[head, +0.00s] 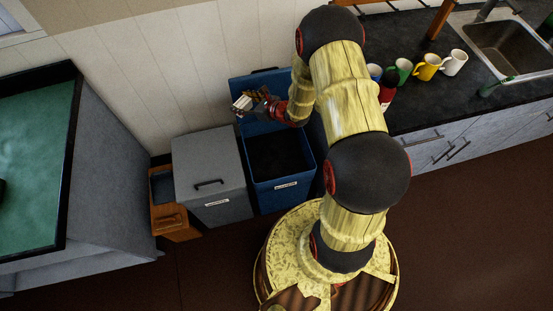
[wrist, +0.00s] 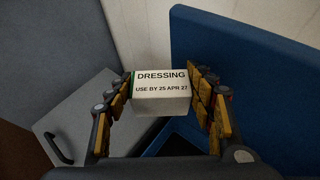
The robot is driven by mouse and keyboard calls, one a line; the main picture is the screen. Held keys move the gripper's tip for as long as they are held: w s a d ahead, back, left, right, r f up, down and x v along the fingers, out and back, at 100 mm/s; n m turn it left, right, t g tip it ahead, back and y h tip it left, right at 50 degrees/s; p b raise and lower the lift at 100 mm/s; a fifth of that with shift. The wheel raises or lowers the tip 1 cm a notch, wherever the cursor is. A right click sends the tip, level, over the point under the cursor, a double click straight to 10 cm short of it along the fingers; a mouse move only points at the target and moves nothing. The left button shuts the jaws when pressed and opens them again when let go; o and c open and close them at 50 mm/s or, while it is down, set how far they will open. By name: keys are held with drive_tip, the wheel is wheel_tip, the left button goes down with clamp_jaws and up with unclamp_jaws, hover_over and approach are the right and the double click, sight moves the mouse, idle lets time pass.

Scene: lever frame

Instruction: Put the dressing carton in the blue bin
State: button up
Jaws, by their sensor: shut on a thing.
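The dressing carton (wrist: 161,103) is a white box with "DRESSING" and "USE BY 25 APR 27" on it. My gripper (wrist: 165,95) is shut on it, with a finger on each side. In the head view the carton (head: 243,103) shows at the tip of my gripper (head: 247,105), in the air near the back left of the blue bin (head: 285,187). The blue bin stands open with its lid (head: 262,88) raised at the back, and its inside is dark. The raised blue lid (wrist: 255,75) also shows to the right in the wrist view.
A grey bin (head: 208,165) with a shut, handled lid stands left of the blue bin. A wooden bin (head: 175,220) stands further left. Several mugs (head: 428,67) and a red bottle (head: 388,88) are on the dark counter at right. The wall is close behind.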

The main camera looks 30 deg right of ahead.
drive_tip(key=shift+n+g+y, duration=0.3)
drive_tip(key=shift+n+y, duration=0.3)
drive_tip(key=s+d+f+b, duration=0.1)
drive_tip(key=f+b, duration=0.1)
drive_tip(key=f, duration=0.8)
drive_tip(key=s+d+f+b, duration=0.2)
drive_tip(key=f, duration=0.8)
drive_tip(key=s+d+f+b, duration=0.1)
drive_tip(key=s+f+b, duration=0.1)
drive_tip(key=f, duration=0.8)
drive_tip(key=shift+d+f, duration=0.25)
drive_tip(key=shift+f, duration=0.05)
drive_tip(key=shift+f+b, duration=0.7)
drive_tip(key=shift+f, duration=1.5)
drive_tip(key=shift+f, duration=0.2)
drive_tip(key=o, duration=1.1)
drive_tip(key=shift+o, duration=0.2)
